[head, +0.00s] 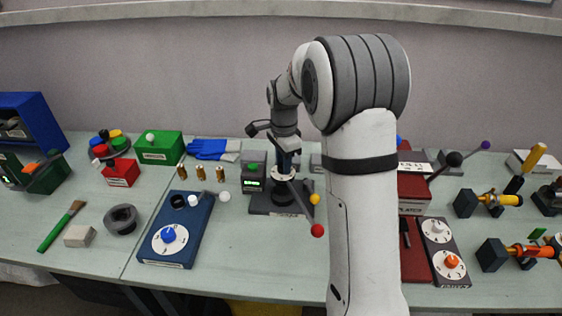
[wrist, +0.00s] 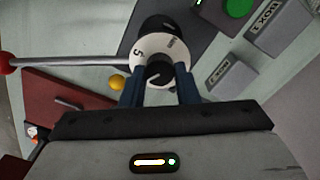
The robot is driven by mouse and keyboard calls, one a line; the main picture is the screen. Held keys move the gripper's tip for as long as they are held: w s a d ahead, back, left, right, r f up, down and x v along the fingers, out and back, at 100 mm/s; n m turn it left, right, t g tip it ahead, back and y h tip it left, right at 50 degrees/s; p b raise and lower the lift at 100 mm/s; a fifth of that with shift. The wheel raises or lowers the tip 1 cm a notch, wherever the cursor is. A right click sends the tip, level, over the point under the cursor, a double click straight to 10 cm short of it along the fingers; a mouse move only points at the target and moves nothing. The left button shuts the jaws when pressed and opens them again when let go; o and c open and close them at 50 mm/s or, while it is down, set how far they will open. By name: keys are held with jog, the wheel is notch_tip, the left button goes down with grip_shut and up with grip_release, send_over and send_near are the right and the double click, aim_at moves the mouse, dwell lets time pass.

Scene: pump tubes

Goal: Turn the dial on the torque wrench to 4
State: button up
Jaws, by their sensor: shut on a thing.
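The torque wrench stands on a dark base (head: 262,203) in the middle of the bench. Its long bar ends in a red ball (head: 317,230), which also shows at the left edge of the wrist view (wrist: 5,64). Its white dial (wrist: 150,48) carries a readable 5 on the left; other marks are hard to read. My gripper (head: 286,168) is above the wrench, pointing down. In the wrist view, its blue fingers (wrist: 160,85) are shut on the black dial knob (wrist: 159,72), one on each side. The pointer's reading is unclear, and fingers hide part of the dial.
A blue box with a dial (head: 178,225) stands left of the wrench. Small brass cylinders (head: 201,173) stand behind it. A yellow ball (head: 314,198) is close to the wrench's right side. My arm covers the bench to the right. Bench space in front of the wrench is clear.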

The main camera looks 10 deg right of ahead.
jog(key=shift+w+a+r, duration=0.15)
jog(key=shift+a+r, duration=0.05)
jog(key=o, duration=0.8)
jog(key=shift+a+f, duration=0.1)
jog(key=shift+a, duration=0.05)
jog(key=shift+o, duration=0.9)
jog(key=shift+r+b, duration=0.35)
jog(key=shift+r, duration=3.55)
